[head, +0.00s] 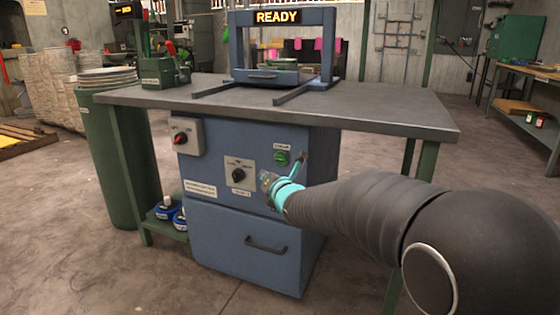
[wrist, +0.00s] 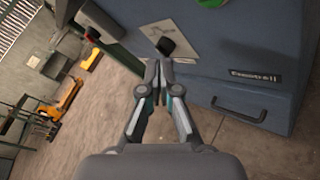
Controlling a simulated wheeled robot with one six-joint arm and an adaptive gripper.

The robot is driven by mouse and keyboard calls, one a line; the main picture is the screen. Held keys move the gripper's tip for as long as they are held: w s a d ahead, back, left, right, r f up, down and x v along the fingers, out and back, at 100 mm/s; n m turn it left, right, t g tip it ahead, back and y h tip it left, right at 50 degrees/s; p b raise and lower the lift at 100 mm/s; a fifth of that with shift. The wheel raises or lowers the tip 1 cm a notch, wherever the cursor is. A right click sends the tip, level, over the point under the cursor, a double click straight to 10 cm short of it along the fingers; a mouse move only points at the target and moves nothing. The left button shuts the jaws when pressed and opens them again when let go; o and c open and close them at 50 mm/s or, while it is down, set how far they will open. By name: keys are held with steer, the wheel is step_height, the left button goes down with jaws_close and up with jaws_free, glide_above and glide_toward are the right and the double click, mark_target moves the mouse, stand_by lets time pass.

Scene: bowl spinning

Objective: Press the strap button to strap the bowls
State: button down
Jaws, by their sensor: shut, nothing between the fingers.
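The strapping machine is a blue cabinet (head: 250,245) under a grey tabletop (head: 400,112), with a blue arch (head: 236,50) on top whose display reads READY. A round green button (head: 282,158) with a small label above it sits at the upper right of the cabinet front. In the wrist view only part of this green button (wrist: 210,3) shows at the top edge. My gripper (head: 268,182) is in front of the panel, below and left of the button in the head view. In the wrist view my gripper (wrist: 157,70) has its fingertips together and empty. Contact with the panel cannot be told.
A black knob (head: 238,174) on a pale plate is left of the button; it also shows in the wrist view (wrist: 166,46). A drawer handle (head: 266,245) is below. Pale stacked dishes (head: 106,78) stand at left.

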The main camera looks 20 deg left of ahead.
mark_target(276, 160)
steer(key=shift+w+d+p, duration=0.2)
steer(key=shift+w+p, duration=0.6)
steer(key=shift+w, duration=1.2)
steer(key=shift+w+d+p, duration=0.15)
steer(key=shift+w+p, duration=0.65)
steer(key=shift+w, duration=1.2)
steer(key=shift+w, duration=0.15)
steer(key=shift+w, duration=0.3)
steer(key=shift+w+d, duration=0.1)
steer(key=shift+w, duration=0.35)
steer(key=shift+s+f+b, duration=0.1)
steer(key=shift+s+b, duration=0.1)
steer(key=shift+b, duration=0.4)
steer(key=shift+s+b, duration=0.7)
steer(key=shift+b, duration=0.2)
